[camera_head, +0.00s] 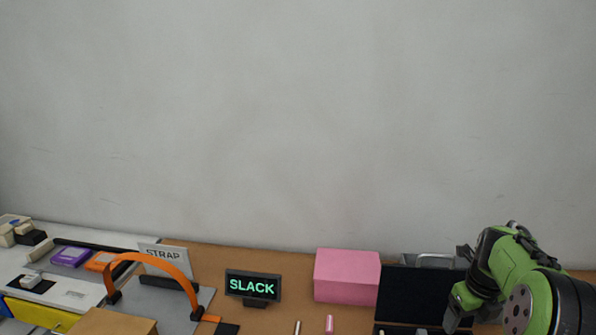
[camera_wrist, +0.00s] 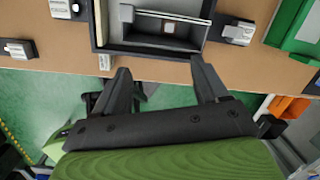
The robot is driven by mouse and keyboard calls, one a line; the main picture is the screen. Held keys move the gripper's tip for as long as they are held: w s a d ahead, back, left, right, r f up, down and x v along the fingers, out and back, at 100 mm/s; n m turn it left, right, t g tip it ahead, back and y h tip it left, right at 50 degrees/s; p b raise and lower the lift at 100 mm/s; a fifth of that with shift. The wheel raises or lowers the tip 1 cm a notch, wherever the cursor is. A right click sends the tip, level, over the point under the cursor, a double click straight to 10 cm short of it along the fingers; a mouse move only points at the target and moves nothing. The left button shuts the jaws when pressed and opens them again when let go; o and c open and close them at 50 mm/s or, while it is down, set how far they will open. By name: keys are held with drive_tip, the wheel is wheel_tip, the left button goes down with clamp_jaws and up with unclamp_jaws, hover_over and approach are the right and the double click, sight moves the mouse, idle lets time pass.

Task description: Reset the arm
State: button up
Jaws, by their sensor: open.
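My gripper (camera_wrist: 160,78) shows in the wrist view with its two dark fingers spread and nothing between them. The fingertips are near the front edge of a brown table (camera_wrist: 70,72), just below a grey open-fronted box (camera_wrist: 185,44) with a small pale block inside. My green arm (camera_head: 510,275) is at the lower right in the head view; its fingers cannot be made out there.
In the head view, an orange strap (camera_head: 160,259) arches over a grey plate beside a "STRAP" sign (camera_head: 163,254). A display (camera_head: 252,286) reads "SLACK". A pink box (camera_head: 346,277) stands left of a black panel (camera_head: 415,297). A green tray (camera_wrist: 299,35) is right in the wrist view.

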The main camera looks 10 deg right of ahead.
drive_tip(key=s+a+r+n+t+h, duration=0.1)
drive_tip(key=s+a+r+n, duration=0.1)
drive_tip(key=a+r+n, duration=0.45)
drive_tip(key=s+a+r+n, duration=0.3)
drive_tip(key=a+n, duration=0.6)
drive_tip(key=a, duration=0.1)
drive_tip(key=s+a+f+n+t+y, duration=0.1)
drive_tip(key=s+a+n+t, duration=0.2)
drive_tip(key=s+a+n, duration=0.8)
drive_tip(key=s+n, duration=0.2)
drive_tip(key=n, duration=0.7)
drive_tip(key=shift+s+a+y, duration=0.25)
drive_tip(key=shift+a+y, duration=0.1)
drive_tip(key=shift+y, duration=0.05)
drive_tip(key=shift+f, duration=0.1)
